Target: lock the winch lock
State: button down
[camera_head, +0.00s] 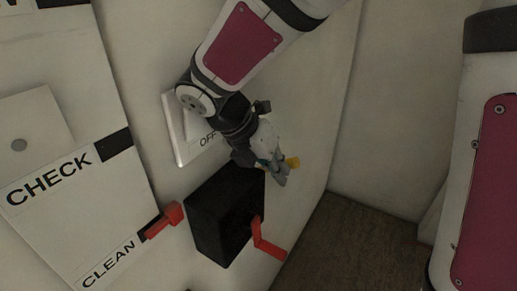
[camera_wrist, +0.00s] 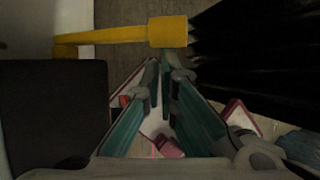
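A black box (camera_head: 222,215) is fixed to the pale wall panel, with a bent red crank (camera_head: 265,243) on its right side. A yellow lever (camera_head: 293,162) shows just past my gripper (camera_head: 274,174), above the box's right side. In the wrist view the lever has a thick yellow end (camera_wrist: 168,32) and a thin arm running left, beside a dark block (camera_wrist: 55,115). My gripper (camera_wrist: 160,78) has its fingertips almost together, just below the thick yellow end. I see nothing between the fingertips, and cannot tell whether they touch the lever.
A white switch plate marked OFF (camera_head: 208,140) is behind my wrist. A second red handle (camera_head: 163,220) is left of the box. Panels labelled CHECK (camera_head: 50,175) and CLEAN (camera_head: 108,263) fill the left side. Brown floor (camera_head: 350,250) is open at lower right.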

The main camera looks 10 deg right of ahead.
jog(key=shift+w+r, duration=0.1)
jog(key=shift+d+r+p, duration=0.1)
jog(key=shift+r+p, duration=0.45)
jog(key=shift+r, duration=0.2)
jog(key=v, duration=0.7)
jog(key=shift+r, duration=0.2)
